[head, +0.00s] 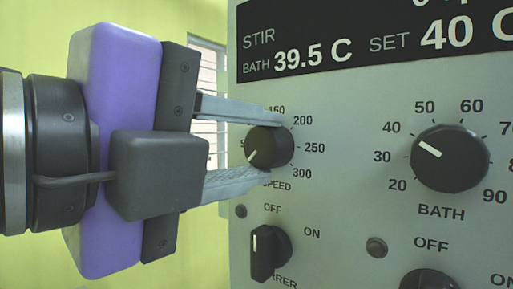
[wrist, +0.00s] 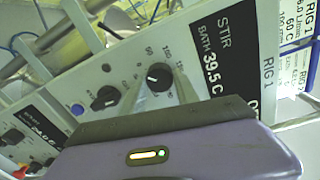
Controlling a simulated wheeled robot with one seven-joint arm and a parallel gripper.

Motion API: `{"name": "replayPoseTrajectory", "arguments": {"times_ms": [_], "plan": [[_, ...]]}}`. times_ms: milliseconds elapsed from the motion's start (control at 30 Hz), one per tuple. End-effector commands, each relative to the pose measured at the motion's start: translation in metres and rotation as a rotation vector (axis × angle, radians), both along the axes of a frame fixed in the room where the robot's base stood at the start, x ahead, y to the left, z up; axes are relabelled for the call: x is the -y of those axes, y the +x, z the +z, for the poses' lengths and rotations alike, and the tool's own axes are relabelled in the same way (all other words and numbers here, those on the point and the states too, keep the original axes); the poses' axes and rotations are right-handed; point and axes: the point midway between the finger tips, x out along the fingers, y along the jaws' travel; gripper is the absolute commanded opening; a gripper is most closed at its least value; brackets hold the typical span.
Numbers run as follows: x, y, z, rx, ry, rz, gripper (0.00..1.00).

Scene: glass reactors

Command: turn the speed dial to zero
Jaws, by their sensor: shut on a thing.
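The speed dial (head: 273,150) is a round black knob with a white pointer line, on the grey control panel in the head view. Its pointer aims down and left, below the partly hidden 50 mark; the zero label is hidden behind my lower finger. My gripper (head: 268,146) is shut on the dial, one grey finger along its top and the other along its bottom. The wrist view also shows the dial (wrist: 160,76), with a pale finger beside it and the purple gripper body in front.
The BATH dial (head: 450,158) is to the right, its pointer just above 30. Below the speed dial is the black stirrer switch (head: 268,253), its mark upright toward OFF. The display (head: 375,38) above reads STIR, BATH 39.5 C, SET 40 C.

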Motion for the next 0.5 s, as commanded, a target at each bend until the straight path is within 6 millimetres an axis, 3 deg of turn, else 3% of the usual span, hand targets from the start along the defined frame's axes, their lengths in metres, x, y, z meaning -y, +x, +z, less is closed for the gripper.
{"name": "replayPoseTrajectory", "arguments": {"times_ms": [467, 500], "plan": [[-0.0020, 0.0006, 0.0013, -0.005, -0.013, 0.005, 0.00], [-0.0021, 0.0006, 0.0013, -0.005, -0.013, 0.005, 0.42]]}}
